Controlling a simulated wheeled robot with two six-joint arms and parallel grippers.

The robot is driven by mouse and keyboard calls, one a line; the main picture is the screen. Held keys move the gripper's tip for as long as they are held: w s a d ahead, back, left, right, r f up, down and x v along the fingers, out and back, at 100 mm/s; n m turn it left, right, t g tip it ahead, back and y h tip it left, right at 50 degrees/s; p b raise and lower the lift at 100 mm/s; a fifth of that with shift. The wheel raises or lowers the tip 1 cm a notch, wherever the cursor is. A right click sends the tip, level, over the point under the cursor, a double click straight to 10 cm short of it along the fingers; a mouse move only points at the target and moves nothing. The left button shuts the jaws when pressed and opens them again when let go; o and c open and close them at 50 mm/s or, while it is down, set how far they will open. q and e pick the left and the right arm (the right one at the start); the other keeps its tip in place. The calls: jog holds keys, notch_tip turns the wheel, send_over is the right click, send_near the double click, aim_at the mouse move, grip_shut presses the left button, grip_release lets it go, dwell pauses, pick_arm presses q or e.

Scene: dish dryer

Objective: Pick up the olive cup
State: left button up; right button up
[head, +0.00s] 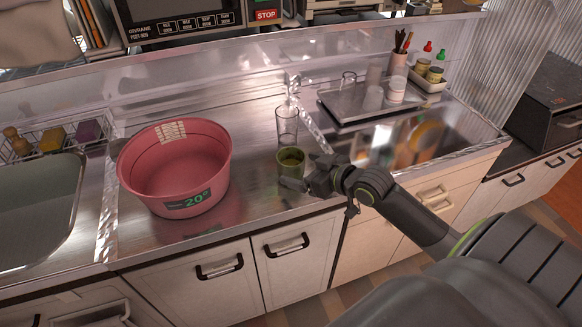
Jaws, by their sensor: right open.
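The olive cup (291,162) stands upright on the steel counter, right of the pink basin. My right gripper (303,172) is open at the cup's right and front side, coming in from the right. One finger shows low in front of the cup and the other near its right rim. I cannot tell whether either finger touches it. My left gripper is not in view.
A clear glass (287,124) stands just behind the cup. The pink basin (175,168) fills the counter to the left. A tray (345,108) with several cups sits at the back right, by a sink. The counter's front edge is close to the cup.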

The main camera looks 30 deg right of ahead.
jog(key=x, duration=0.5)
jog(key=shift+s+a+f, duration=0.1)
jog(key=shift+s+f, duration=0.05)
jog(key=c, duration=1.2)
jog(key=shift+c, duration=0.2)
